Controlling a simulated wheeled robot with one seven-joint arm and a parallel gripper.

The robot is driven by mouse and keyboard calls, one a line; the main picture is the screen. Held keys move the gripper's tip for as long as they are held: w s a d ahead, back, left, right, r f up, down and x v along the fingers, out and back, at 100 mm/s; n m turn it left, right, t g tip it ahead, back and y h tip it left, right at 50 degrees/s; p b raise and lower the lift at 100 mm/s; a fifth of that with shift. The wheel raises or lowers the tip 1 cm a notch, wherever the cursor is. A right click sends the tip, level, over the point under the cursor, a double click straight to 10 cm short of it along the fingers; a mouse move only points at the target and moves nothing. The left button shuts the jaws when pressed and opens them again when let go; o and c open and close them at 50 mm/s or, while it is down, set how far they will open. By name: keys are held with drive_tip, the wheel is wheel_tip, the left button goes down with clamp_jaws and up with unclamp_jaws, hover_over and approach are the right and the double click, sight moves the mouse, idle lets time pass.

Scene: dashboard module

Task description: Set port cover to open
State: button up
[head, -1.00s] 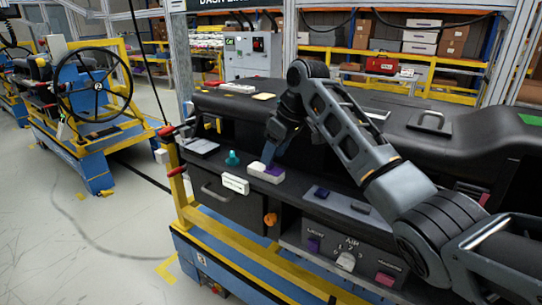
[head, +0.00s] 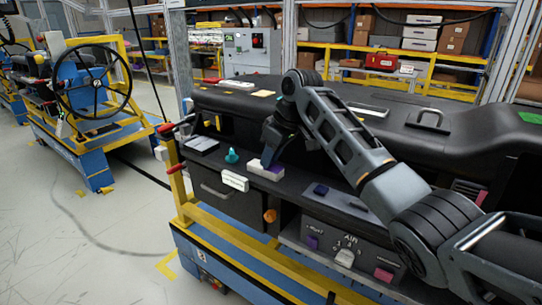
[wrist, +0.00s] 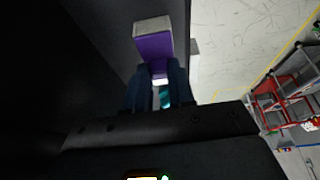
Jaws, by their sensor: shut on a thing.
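A small white block with a purple part sits on the dashboard's dark front ledge in the head view. I take the purple part (wrist: 154,47) as the port cover. The white body (head: 262,171) shows beside it. My gripper (head: 271,161) reaches down to this block from above. In the wrist view my gripper (wrist: 159,80) has both dark fingers at the near end of the purple part, shut on it. The exact contact is dark and partly hidden. I cannot tell how far the cover stands from its closed position.
The dashboard top (head: 235,98) rises behind. Open floor lies left.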

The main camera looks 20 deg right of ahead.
sight(252, 161)
clamp_jaws()
drive_tip(key=shift+w, duration=0.1)
drive_tip(key=shift+w+a+b, duration=0.4)
drive_tip(key=shift+w+a, duration=0.3)
drive_tip(key=shift+w, duration=0.3)
drive_tip(key=shift+w+a+b, duration=0.35)
drive_tip(key=shift+w+a, duration=0.35)
drive_tip(key=shift+w, duration=0.25)
drive_tip(key=o, duration=0.8)
unclamp_jaws()
drive_tip(key=shift+b+v, duration=0.55)
drive_tip(key=shift+v, duration=3.4)
drive_tip(key=shift+a, duration=0.1)
